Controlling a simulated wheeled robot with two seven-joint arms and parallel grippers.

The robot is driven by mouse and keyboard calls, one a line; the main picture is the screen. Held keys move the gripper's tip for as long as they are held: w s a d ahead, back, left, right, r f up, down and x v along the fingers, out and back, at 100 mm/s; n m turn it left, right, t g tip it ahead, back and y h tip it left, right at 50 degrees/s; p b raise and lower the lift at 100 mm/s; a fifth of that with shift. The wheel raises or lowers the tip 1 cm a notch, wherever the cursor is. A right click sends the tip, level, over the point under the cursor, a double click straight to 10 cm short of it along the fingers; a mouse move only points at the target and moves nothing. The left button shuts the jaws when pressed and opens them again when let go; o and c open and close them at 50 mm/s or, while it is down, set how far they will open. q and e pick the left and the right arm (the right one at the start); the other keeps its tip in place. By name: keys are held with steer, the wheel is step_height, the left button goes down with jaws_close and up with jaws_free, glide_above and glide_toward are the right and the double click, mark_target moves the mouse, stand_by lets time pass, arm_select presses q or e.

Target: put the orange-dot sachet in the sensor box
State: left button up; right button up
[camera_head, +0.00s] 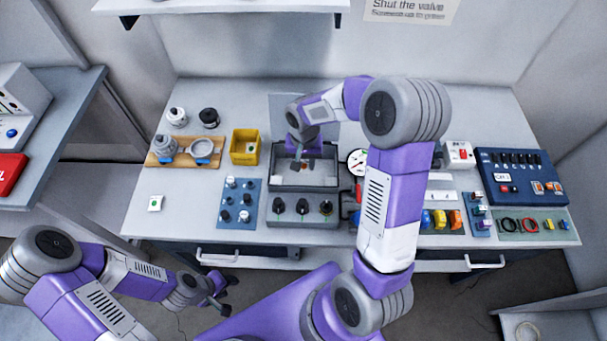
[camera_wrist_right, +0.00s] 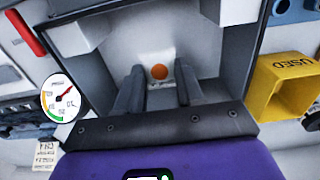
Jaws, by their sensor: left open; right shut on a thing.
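The orange-dot sachet (camera_wrist_right: 160,72) is white with an orange dot and shows between my right gripper's fingers in the right wrist view. My right gripper (camera_head: 304,162) is shut on it and points down inside the open grey sensor box (camera_head: 305,189); the box wall also shows in the right wrist view (camera_wrist_right: 92,68). The arm and gripper hide part of the box's inside. Whether the sachet touches the box floor I cannot tell. My left gripper (camera_head: 221,296) is open and empty, low in front of the bench.
A green-dot sachet (camera_head: 155,204) lies on the bench at the left. A yellow bin (camera_head: 244,147) marked USED in the wrist view stands left of the box. A gauge (camera_head: 357,161) is close on its right. A blue knob panel (camera_head: 240,205) lies front left.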

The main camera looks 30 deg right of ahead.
mark_target(304, 177)
steer(key=shift+f+b, duration=0.5)
steer(key=shift+f, duration=2.15)
steer(key=shift+f, duration=0.2)
steer(key=o, duration=1)
steer(key=shift+r, duration=0.15)
steer(key=shift+r, duration=0.3)
step_height(304, 177, up, 12)
steer(key=p, duration=0.2)
steer(key=shift+f+p, duration=0.2)
steer(key=shift+p, duration=0.1)
